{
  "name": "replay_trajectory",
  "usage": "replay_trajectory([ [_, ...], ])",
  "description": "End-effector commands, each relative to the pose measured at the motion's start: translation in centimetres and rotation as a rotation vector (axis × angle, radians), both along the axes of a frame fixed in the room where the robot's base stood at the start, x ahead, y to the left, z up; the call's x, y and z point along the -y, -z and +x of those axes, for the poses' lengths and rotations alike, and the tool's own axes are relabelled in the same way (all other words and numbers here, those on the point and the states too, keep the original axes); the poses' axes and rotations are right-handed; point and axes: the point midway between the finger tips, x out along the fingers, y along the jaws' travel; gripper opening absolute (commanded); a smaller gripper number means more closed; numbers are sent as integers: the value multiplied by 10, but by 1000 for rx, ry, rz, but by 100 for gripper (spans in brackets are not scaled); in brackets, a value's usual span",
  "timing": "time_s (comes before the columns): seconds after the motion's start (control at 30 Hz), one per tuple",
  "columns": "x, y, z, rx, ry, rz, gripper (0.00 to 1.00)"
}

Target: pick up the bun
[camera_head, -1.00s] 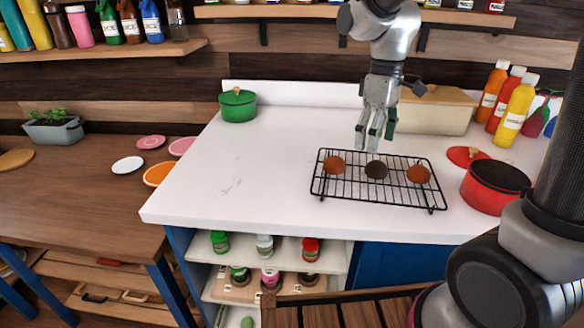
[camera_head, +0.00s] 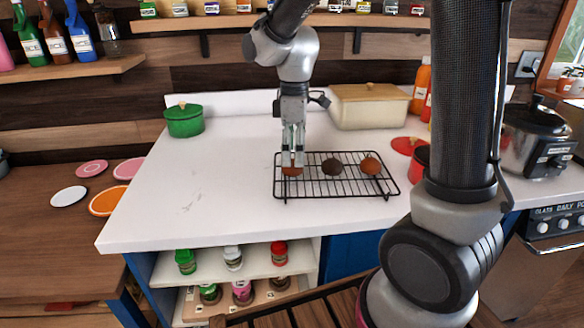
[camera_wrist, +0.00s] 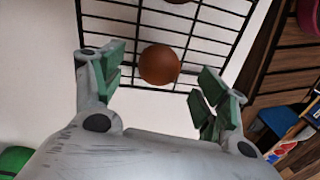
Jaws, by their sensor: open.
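Three round buns sit in a row on a black wire rack (camera_head: 312,190) on the white counter. The left bun (camera_head: 292,171) is orange-brown, the middle one (camera_head: 332,167) is dark brown, and the right one (camera_head: 370,166) is orange-brown. My gripper (camera_head: 292,158) is open just above the left bun and partly hides it in the head view. In the wrist view, a brown bun (camera_wrist: 159,64) lies between and a little beyond the spread green-padded fingers (camera_wrist: 157,88). I cannot tell whether any finger touches it.
A green pot (camera_head: 184,122) stands at the counter's back left, and a cream lidded box (camera_head: 370,108) behind the rack. A red lid (camera_head: 408,145) lies right of the rack, near a partly hidden red pot (camera_head: 421,160). The counter's left part is clear.

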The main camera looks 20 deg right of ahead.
Motion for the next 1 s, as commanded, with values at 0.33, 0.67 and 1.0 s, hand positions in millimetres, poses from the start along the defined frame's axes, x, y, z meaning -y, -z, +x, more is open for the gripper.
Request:
replay_trajectory([
  [0.33,-1,29,-3,0,0,-1,74],
  [0.67,-1,29,-3,0,1,-1,34],
  [1.0,-1,27,-3,0,1,0,28],
])
